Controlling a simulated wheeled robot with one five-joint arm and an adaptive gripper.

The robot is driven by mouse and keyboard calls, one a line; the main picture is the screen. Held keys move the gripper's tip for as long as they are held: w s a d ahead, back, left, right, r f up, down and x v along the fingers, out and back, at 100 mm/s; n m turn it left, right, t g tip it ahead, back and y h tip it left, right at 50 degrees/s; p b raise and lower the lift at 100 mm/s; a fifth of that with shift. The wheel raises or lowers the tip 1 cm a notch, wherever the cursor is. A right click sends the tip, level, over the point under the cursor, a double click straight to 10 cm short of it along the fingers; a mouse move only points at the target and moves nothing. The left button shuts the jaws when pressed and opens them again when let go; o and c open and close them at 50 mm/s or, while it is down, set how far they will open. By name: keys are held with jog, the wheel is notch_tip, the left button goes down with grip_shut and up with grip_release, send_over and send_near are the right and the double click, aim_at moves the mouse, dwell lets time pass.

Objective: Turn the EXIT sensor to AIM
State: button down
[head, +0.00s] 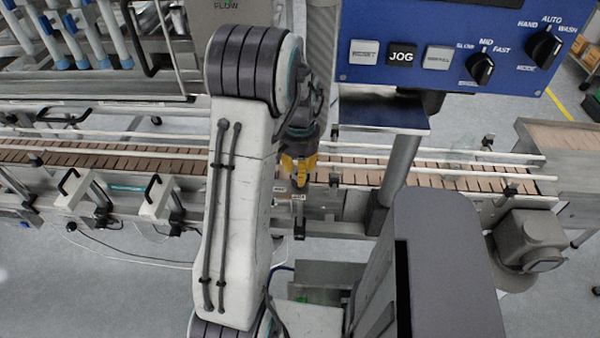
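My gripper (301,182), with yellow parts at its base, points down at the near side of the conveyor (130,160), close to its rail. Its dark fingertips are small, and I cannot tell whether they are open or shut. Just below it is a small bracket with a dark upright part (299,222), which may be the EXIT sensor. I cannot read an EXIT or AIM label. I cannot tell whether the gripper touches this part. My arm hides the conveyor to the left of it.
A blue control panel (450,25) with JOG button and dark knobs hangs at upper right, on a grey post (400,165). Two white clamp units with black handles (155,198) stand along the conveyor at left. A grey motor (528,240) is at right. Floor is open at lower left.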

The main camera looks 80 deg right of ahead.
jog(key=n, duration=0.3)
jog(key=n+b, duration=0.1)
jog(key=n, duration=0.3)
jog(key=shift+a+f, duration=0.15)
jog(key=shift+b, duration=0.3)
jog(key=c, duration=1.3)
grip_release()
jog(key=o, duration=0.5)
jog(key=shift+c, duration=0.2)
